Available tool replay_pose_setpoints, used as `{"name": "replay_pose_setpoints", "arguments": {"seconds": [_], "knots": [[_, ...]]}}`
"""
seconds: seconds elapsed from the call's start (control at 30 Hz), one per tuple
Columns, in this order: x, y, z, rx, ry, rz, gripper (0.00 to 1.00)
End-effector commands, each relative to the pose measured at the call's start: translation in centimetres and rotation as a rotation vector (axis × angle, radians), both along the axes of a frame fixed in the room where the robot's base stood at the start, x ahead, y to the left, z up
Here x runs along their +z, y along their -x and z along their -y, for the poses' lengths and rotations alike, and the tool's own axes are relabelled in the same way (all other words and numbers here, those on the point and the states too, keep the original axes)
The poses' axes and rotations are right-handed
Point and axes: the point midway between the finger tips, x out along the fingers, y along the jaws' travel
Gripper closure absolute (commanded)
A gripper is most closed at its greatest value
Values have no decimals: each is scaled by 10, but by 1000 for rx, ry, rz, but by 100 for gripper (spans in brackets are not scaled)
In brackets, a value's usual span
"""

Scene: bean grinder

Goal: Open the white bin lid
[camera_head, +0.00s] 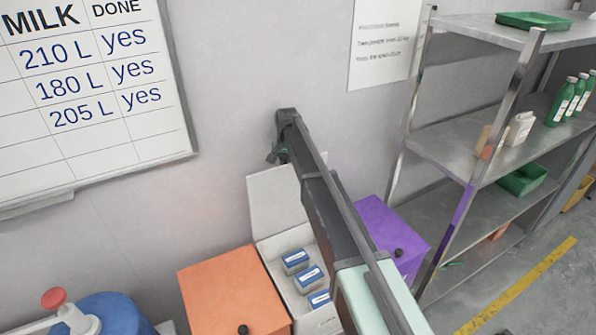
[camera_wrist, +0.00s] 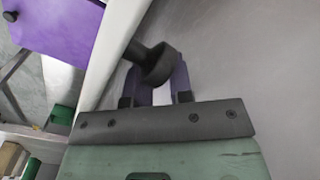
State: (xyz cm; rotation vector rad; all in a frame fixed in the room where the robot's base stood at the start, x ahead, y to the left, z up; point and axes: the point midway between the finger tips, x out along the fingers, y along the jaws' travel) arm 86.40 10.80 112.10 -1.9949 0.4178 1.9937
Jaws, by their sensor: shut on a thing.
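The white bin (camera_head: 270,246) stands between an orange bin and a purple bin, against the wall. Its white lid (camera_head: 272,193) is raised and stands roughly upright at the back, showing the inside. Several blue-and-white boxes (camera_head: 308,279) lie inside. My gripper (camera_head: 277,154) is at the top of the raised lid, partly hidden behind my arm. In the wrist view my gripper (camera_wrist: 160,82) is shut on the lid's black knob (camera_wrist: 158,63), and the white lid (camera_wrist: 125,38) shows as a narrow strip beside it. My arm hides the right part of the bin.
The orange bin (camera_head: 232,295) and purple bin (camera_head: 392,236) have closed lids with black knobs. A metal shelf (camera_head: 462,150) with green bottles and trays stands to the right. A blue container (camera_head: 112,318) with a red-topped part is at the lower left. A whiteboard (camera_head: 90,120) hangs on the wall.

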Motion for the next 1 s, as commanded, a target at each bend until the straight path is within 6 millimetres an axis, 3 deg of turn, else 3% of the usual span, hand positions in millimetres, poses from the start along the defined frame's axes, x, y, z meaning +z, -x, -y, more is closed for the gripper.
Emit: {"name": "replay_pose_setpoints", "arguments": {"seconds": [0.03,0.57,0.6,0.8,0.87,1.0], "knots": [[-2,0,-13,10,-14,-5,100],[3,-4,-16,9,-13,-10,100],[3,-4,-16,9,-13,-10,79],[4,-3,-16,8,-12,-10,48],[4,-3,-16,8,-12,-11,40],[3,-4,-15,8,-12,-10,40]]}}
